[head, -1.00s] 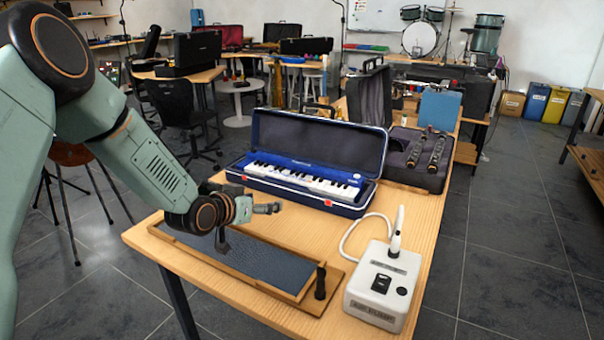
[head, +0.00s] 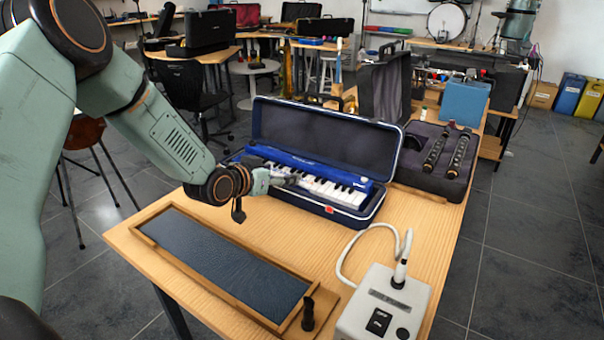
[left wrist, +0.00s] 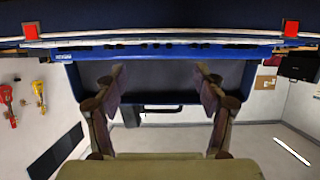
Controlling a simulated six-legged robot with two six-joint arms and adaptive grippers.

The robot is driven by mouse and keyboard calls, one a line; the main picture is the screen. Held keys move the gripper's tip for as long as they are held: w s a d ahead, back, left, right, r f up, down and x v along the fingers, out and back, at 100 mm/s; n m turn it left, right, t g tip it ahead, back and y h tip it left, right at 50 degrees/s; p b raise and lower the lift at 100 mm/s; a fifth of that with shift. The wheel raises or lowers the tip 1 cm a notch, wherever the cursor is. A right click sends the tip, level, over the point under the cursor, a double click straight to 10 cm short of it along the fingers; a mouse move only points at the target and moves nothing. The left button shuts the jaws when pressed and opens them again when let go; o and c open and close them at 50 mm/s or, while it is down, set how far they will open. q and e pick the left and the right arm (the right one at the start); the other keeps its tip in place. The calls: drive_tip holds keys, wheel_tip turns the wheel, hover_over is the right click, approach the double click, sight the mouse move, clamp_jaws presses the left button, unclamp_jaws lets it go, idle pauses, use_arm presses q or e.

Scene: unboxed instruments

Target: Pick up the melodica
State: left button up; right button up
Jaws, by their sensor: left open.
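The melodica (head: 335,186) is blue with black and white keys. It lies in an open dark blue case (head: 336,217) on the wooden table. My left gripper (head: 292,180) is open and empty at the melodica's left part, covering some keys in the head view. In the left wrist view the melodica is a blue strip (left wrist: 170,53) across the top. The open fingers (left wrist: 160,78) show below that strip, apart from each other. I cannot tell whether they touch the melodica. My right gripper is in neither view.
An empty wooden tray with a dark mat (head: 215,265) lies in front. A white device with a cable (head: 385,305) stands at the front right. A case with dark wind instrument parts (head: 437,160) is right of the melodica case, whose raised lid (head: 325,140) stands behind the melodica.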

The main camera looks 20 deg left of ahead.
sight(300, 170)
use_arm(q)
drive_tip(key=shift+w+d+r, duration=0.15)
drive_tip(key=shift+w+d, duration=0.05)
drive_tip(key=shift+d, duration=0.15)
drive_tip(key=shift+w+d+b, duration=0.2)
drive_tip(key=shift+w+b, duration=0.05)
drive_tip(key=shift+b, duration=0.1)
drive_tip(key=w+f+b, duration=0.1)
drive_tip(key=w, duration=0.1)
drive_tip(key=w+f+b, duration=0.1)
drive_tip(key=f, duration=0.1)
drive_tip(key=shift+w+a, duration=0.1)
drive_tip(key=shift+w, duration=0.25)
drive_tip(key=shift+w+d, duration=0.35)
drive_tip(key=shift+w, duration=0.4)
drive_tip(key=shift+w+a+f, duration=0.15)
drive_tip(key=shift+w, duration=0.05)
drive_tip(key=shift+s, duration=0.1)
drive_tip(key=c, duration=0.8)
clamp_jaws()
drive_tip(key=shift+r, duration=0.2)
